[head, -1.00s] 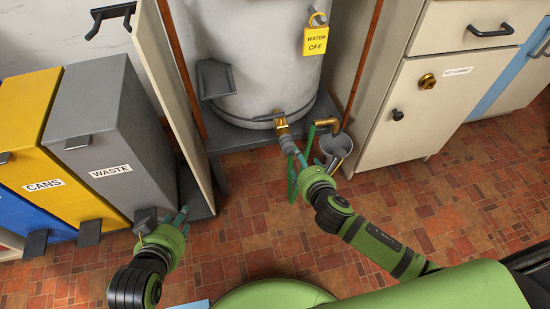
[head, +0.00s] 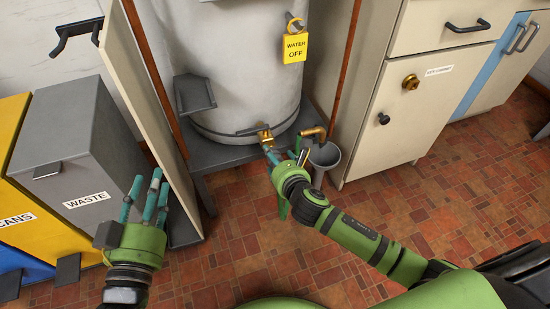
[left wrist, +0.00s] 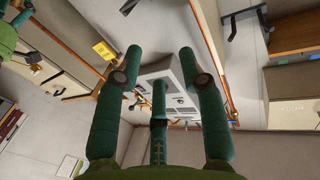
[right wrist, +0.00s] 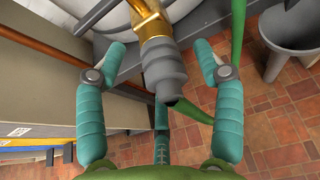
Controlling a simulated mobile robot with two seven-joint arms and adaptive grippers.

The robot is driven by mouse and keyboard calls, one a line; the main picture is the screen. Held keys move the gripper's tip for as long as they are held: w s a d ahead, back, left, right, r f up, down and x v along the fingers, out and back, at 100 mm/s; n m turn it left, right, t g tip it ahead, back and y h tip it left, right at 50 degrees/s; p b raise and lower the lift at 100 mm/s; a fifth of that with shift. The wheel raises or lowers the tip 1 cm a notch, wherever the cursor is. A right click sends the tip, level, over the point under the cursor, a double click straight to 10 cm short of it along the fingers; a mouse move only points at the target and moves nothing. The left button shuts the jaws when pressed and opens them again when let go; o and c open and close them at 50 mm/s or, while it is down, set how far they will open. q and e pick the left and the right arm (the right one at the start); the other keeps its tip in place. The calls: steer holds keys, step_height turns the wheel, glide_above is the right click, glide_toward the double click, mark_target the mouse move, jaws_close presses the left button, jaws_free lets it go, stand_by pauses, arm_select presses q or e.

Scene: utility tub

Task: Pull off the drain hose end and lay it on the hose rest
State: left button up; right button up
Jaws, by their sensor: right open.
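The grey ribbed drain hose end (right wrist: 168,75) hangs from the brass valve (right wrist: 148,22) in the right wrist view. The valve (head: 265,137) sits low on the front of the pale tank in the head view. My right gripper (head: 273,152) is at the valve; its open fingers stand on either side of the hose end, apart from it. The green hose (right wrist: 196,110) shows below the hose end. A grey tray-like holder (head: 194,95) on the tank may be the hose rest; I cannot be sure. My left gripper (head: 145,195) is open and empty, fingers up, before the waste bin.
A grey funnel-topped drain pipe (head: 324,156) and a bent brass pipe (head: 314,132) stand just right of the valve. A pale upright panel (head: 150,110) separates the tank from the waste bin (head: 75,150). A cabinet (head: 420,110) stands right. Floor in front is clear.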

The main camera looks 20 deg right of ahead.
arm_select(q)
steer(key=shift+s+d+r+m+t+h, duration=0.1)
steer(key=shift+s+d+r+t+h, duration=0.2)
steer(key=shift+r, duration=0.5)
steer(key=shift+d+r+m+t+h, duration=0.1)
steer(key=shift+r+t+h, duration=0.2)
steer(key=shift+r+t, duration=0.35)
steer(key=shift+s+d+r+m+t+h, duration=0.1)
steer(key=shift+s+d+r+t+h, duration=0.15)
steer(key=shift+r, duration=0.65)
arm_select(e)
steer(key=shift+x, duration=0.9)
arm_select(q)
steer(key=shift+w, duration=0.1)
arm_select(e)
steer(key=c, duration=1.1)
arm_select(q)
steer(key=shift+a, duration=0.1)
arm_select(e)
steer(key=shift+r, duration=0.15)
steer(key=shift+c, duration=0.2)
